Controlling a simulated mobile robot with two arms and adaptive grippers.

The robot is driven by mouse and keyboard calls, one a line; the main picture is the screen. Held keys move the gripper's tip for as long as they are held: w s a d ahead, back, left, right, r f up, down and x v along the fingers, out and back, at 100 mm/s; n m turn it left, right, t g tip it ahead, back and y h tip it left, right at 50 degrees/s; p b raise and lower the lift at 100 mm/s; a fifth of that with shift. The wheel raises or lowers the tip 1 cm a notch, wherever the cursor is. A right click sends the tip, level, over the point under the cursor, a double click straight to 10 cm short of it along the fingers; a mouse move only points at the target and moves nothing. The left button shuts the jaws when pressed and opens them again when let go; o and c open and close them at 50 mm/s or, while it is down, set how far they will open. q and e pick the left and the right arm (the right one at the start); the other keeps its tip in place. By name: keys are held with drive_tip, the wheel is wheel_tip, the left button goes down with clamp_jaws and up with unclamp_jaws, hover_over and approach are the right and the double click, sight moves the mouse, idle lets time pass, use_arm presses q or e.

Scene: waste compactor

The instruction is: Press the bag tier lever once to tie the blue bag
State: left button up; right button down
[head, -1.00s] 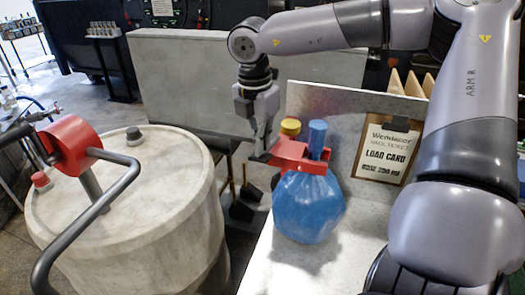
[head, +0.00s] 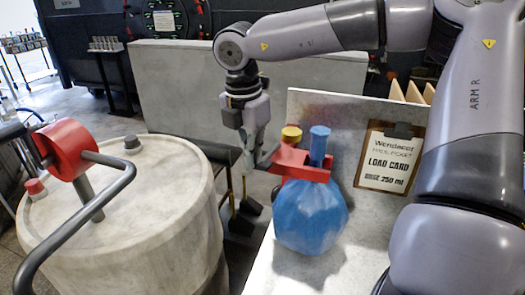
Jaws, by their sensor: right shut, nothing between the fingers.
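The blue bag (head: 311,214) stands on a pale ledge, upright and bulging. A red bag tier (head: 302,169) sits at its neck, with a blue post (head: 319,144) rising through it and a yellow cap (head: 291,133) behind. My right gripper (head: 256,166) is shut and empty, pointing down just left of the tier. A small grey bar shows between the fingertips and the tier; I cannot tell if it is the lever or part of a finger, nor whether they touch. My left gripper is not in view.
A large pale drum (head: 130,225) with a red hub and bent dark handle (head: 75,225) stands at left. A load card clipboard (head: 389,157) leans on the panel behind the bag. A grey block (head: 180,90) stands behind. The ledge front is clear.

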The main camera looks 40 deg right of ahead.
drive_tip(key=shift+d+r, duration=0.1)
drive_tip(key=shift+r, duration=0.1)
wheel_tip(320, 180, up, 12)
drive_tip(key=a, duration=0.1)
drive_tip(key=shift+a+f, duration=0.2)
drive_tip(key=shift+s+f, duration=0.1)
drive_tip(key=shift+s, duration=0.05)
idle(1.1)
